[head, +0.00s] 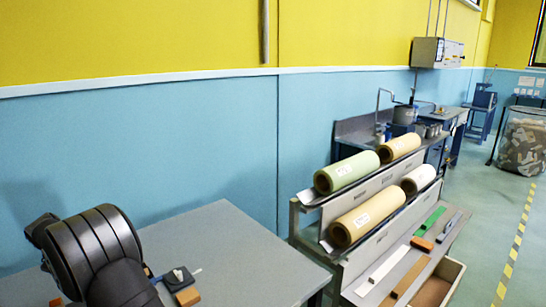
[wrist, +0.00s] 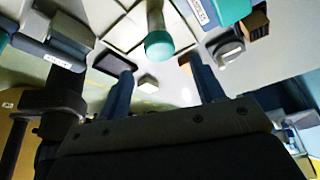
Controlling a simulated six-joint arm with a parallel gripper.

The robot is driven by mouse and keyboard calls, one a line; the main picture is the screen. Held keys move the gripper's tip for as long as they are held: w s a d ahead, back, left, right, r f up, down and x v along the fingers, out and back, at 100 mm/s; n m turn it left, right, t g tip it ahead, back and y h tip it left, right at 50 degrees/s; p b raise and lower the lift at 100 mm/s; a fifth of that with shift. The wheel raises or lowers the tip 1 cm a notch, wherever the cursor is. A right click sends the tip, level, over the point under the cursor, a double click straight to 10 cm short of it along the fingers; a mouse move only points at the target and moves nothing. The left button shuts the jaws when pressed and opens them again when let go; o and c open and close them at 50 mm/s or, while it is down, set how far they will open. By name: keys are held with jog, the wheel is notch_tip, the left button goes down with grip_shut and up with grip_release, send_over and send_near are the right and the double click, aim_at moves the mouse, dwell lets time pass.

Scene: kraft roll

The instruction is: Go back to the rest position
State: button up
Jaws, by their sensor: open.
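My gripper (wrist: 160,72) shows in the wrist view with its two dark blue fingers apart and nothing between them. In the head view my black arm fills the lower left over the grey table (head: 235,255), and my fingers are hidden there. Rolls lie on the rack: a green one (head: 345,172), a tan one (head: 400,147), a large kraft one (head: 366,216) and a white one (head: 418,179).
A small block with a grey top (head: 181,278) sits on the table close to my arm. The rack's lower shelf holds a green bar (head: 430,220) and other bars. An open box (head: 437,290) stands below. The table's right part is clear. A blue and yellow wall stands behind.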

jog(key=v, duration=1.2)
jog(key=x, duration=1.8)
jog(key=shift+d, duration=0.1)
jog(key=shift+s+r+n+t, duration=0.2)
jog(key=shift+n+t, duration=0.1)
jog(key=shift+n, duration=0.7)
jog(key=n+t+y, duration=0.1)
jog(key=n, duration=0.3)
jog(key=shift+n+t+y, duration=0.4)
jog(key=shift+n+y, duration=0.4)
jog(key=shift+n, duration=0.8)
